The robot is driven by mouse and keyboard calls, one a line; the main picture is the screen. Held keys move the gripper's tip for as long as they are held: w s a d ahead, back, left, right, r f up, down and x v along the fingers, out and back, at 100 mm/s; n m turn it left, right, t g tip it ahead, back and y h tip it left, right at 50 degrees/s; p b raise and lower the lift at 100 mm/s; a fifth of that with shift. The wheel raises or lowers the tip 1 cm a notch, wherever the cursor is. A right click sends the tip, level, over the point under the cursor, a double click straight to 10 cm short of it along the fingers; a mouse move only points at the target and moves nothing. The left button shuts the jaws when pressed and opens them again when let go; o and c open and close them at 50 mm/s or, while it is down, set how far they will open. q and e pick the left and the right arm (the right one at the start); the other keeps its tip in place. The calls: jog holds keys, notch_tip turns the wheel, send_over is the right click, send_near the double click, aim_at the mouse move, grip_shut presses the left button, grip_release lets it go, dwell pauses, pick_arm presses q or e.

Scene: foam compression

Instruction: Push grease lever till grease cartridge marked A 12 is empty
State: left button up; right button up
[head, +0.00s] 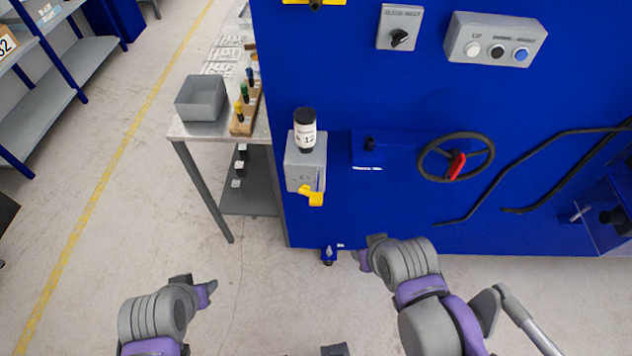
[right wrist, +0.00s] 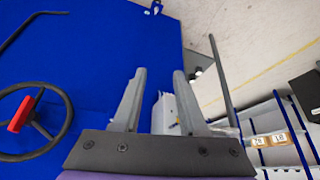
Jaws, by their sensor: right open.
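The black-and-white grease cartridge (head: 305,130), its label showing "12", stands upright on a grey pump box (head: 306,165) on the front of the blue machine. The yellow grease lever (head: 311,196) sticks out at the box's lower end. My right gripper (head: 364,250) is below and right of the lever, apart from it. In the right wrist view it is open and empty (right wrist: 160,75); a pale grey box shape shows partly hidden beyond its fingers. My left gripper (head: 197,286) is low at the left, away from the machine and touching nothing; its jaw gap is unclear.
The blue machine (head: 400,220) carries a black handwheel (head: 456,157) with a red handle, a switch box and a button panel. Left of it, a metal table (head: 190,132) bears a grey bin (head: 200,98) and a wooden rack (head: 246,112). Shelving stands far left. Open floor lies between.

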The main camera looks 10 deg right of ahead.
grip_shut()
dwell(1.7)
